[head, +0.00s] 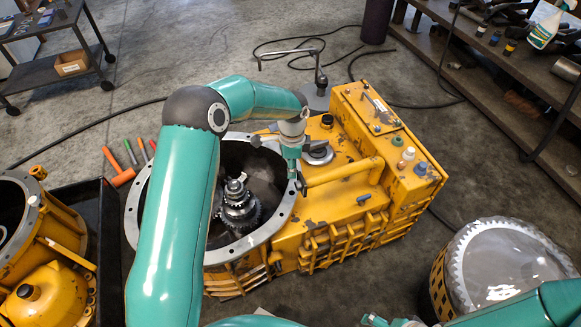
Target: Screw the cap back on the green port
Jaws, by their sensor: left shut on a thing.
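The green port (397,141) is on the right end of the yellow transmission housing (345,222), in a row with a white port (408,154) and a blue port (420,168). My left gripper (298,184) points down over the housing, left of the ports and close to the left end of a yellow pipe. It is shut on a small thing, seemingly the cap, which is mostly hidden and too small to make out. My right gripper (374,320) is only partly in view at the bottom edge, and its fingers cannot be read.
The open bell end holds a gear stack (238,205). The yellow pipe (343,172) runs between my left gripper and the ports. A toothed round part (505,262) stands at the lower right. A shelf (485,50) is at the upper right.

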